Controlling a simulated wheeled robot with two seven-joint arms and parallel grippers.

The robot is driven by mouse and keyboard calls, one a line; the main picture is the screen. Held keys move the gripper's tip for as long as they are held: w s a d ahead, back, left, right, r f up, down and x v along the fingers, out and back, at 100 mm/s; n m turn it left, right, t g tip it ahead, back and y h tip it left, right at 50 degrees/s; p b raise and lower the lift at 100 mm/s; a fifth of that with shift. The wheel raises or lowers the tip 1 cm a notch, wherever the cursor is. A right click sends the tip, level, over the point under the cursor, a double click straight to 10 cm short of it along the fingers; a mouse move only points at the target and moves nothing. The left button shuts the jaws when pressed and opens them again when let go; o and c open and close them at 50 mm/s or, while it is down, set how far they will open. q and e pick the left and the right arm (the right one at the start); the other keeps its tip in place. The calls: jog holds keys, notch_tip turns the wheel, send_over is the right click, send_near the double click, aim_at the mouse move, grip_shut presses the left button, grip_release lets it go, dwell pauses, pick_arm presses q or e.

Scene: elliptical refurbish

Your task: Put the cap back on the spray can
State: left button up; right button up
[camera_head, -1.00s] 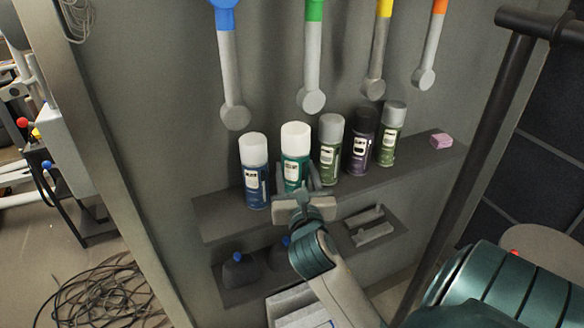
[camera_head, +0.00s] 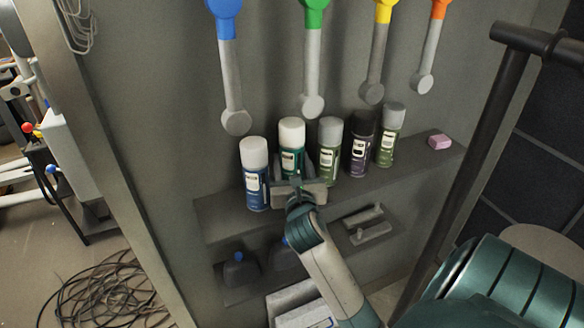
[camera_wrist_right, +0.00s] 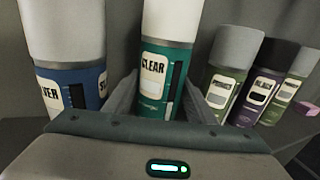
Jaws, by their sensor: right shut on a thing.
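A teal spray can (camera_head: 291,157) with a white cap (camera_head: 291,131) stands upright on the upper shelf, second from the left. In the right wrist view the can (camera_wrist_right: 160,82), labelled CLEAR, fills the middle, and its white cap (camera_wrist_right: 170,20) is cut off by the top edge. My right gripper (camera_head: 293,176) is shut on the can's body, one finger on each side, and this also shows in the right wrist view (camera_wrist_right: 160,100). The can's lower part is hidden behind the gripper, so I cannot tell if it touches the shelf. My left gripper is not in view.
A blue can (camera_head: 255,175) stands close on the left, a green can (camera_head: 328,155) close on the right. A purple can (camera_head: 360,150) and another green can (camera_head: 390,140) follow, then a pink block (camera_head: 439,142). Coloured-handled tools hang above. A dark pole (camera_head: 470,150) rises at the right.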

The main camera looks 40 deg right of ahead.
jog(key=shift+f, duration=1)
jog(key=shift+f, duration=0.1)
jog(key=o, duration=1)
jog(key=shift+s+a, duration=0.4)
jog(key=shift+s, duration=0.15)
jog(key=b+v, duration=0.3)
jog(key=v, duration=0.7)
jog(key=shift+s+a, duration=0.2)
jog(key=shift+s, duration=0.15)
